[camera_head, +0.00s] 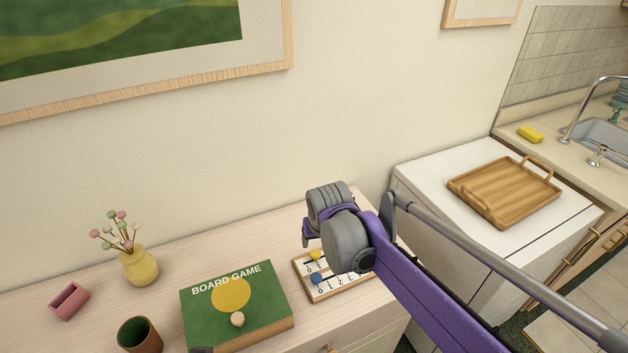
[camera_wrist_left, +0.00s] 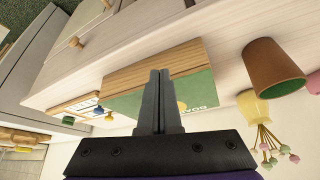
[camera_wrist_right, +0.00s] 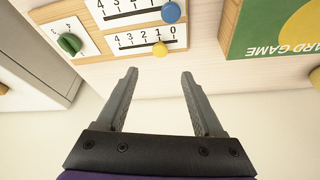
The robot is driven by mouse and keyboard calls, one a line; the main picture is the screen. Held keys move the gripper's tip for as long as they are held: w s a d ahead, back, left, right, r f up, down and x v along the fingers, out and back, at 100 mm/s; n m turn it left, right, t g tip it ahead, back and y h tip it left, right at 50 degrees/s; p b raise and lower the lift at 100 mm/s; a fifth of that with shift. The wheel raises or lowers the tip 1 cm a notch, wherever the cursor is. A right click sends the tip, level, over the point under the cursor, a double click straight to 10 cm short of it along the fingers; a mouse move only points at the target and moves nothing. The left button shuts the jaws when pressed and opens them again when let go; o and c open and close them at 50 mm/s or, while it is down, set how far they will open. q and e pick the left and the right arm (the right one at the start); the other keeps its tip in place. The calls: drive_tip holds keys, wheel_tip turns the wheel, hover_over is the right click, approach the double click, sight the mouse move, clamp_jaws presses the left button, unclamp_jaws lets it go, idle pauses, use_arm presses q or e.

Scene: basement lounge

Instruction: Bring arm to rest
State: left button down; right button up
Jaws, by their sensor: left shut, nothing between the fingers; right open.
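My right arm (camera_head: 440,290) is purple and grey and reaches in from the right in the head view. Its grey wrist (camera_head: 345,235) is above the scoreboard (camera_head: 336,294); its fingers are hidden there. In the right wrist view my right gripper (camera_wrist_right: 160,75) is open and empty, with the scoreboard (camera_wrist_right: 103,47) and its coloured knobs beyond the fingertips. In the left wrist view my left gripper (camera_wrist_left: 160,72) is shut with nothing held. It appears in front of the green board game box (camera_wrist_left: 128,100); whether they touch is unclear.
The wooden counter (camera_head: 260,235) also holds the board game box (camera_head: 200,310), a brown cup (camera_head: 139,338), a yellow vase (camera_head: 138,268) and a pink block (camera_head: 69,302). At right, a wooden tray (camera_head: 500,190) lies on a white appliance (camera_head: 430,165) beside the sink.

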drive_tip(key=s+d+f, duration=0.2)
drive_tip(key=s+d, duration=0.2)
drive_tip(key=s, duration=0.4)
drive_tip(key=s+d+f+m, duration=0.1)
drive_tip(key=s+d+f, duration=0.1)
drive_tip(key=s+d, duration=0.3)
drive_tip(key=s+d+f+t, duration=0.1)
drive_tip(key=s+d, duration=0.4)
drive_tip(key=s, duration=0.7)
drive_tip(key=shift+s+f+h, duration=0.15)
drive_tip(key=shift+f+h, duration=0.15)
drive_tip(key=shift+f, duration=0.2)
idle(1.4)
